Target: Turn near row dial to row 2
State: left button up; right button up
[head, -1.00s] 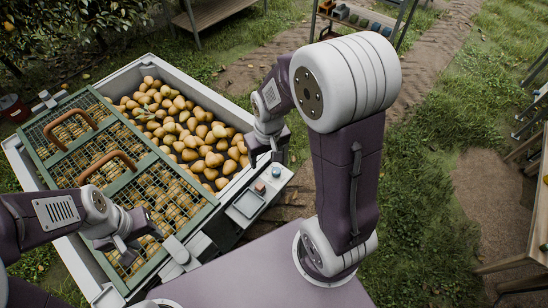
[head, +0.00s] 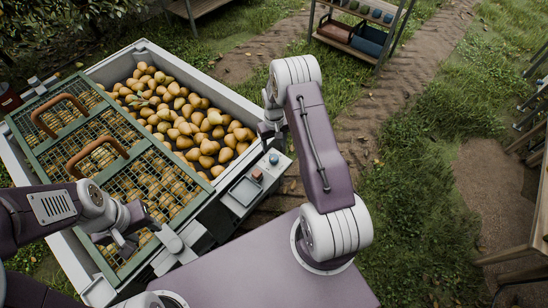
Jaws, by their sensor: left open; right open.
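A light grey control panel (head: 262,186) sits at the right side of the pear bin. It carries a blue round knob (head: 273,158), a reddish-brown knob (head: 257,175) and a small screen (head: 243,191). I cannot tell which knob is the near row dial, nor read any row marks. My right gripper (head: 268,134) is open, just beyond the blue knob near the bin's right wall, partly hidden by its own arm; I see no contact. My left gripper (head: 127,243) is open and empty over the near part of the mesh lid, apart from the panel.
The pear bin (head: 215,88) is full of pears on its open side. A green mesh lid (head: 52,155) with two brown handles covers the left side. A shelf rack (head: 362,35) with crates stands at the back. Grass and a dirt path lie to the right.

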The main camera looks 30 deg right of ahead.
aim_at(274, 157)
notch_tip(274, 157, down, 9)
jog(key=shift+a+r+b, duration=0.1)
jog(key=shift+r+b, duration=0.05)
jog(key=shift+b, duration=0.25)
grip_shut()
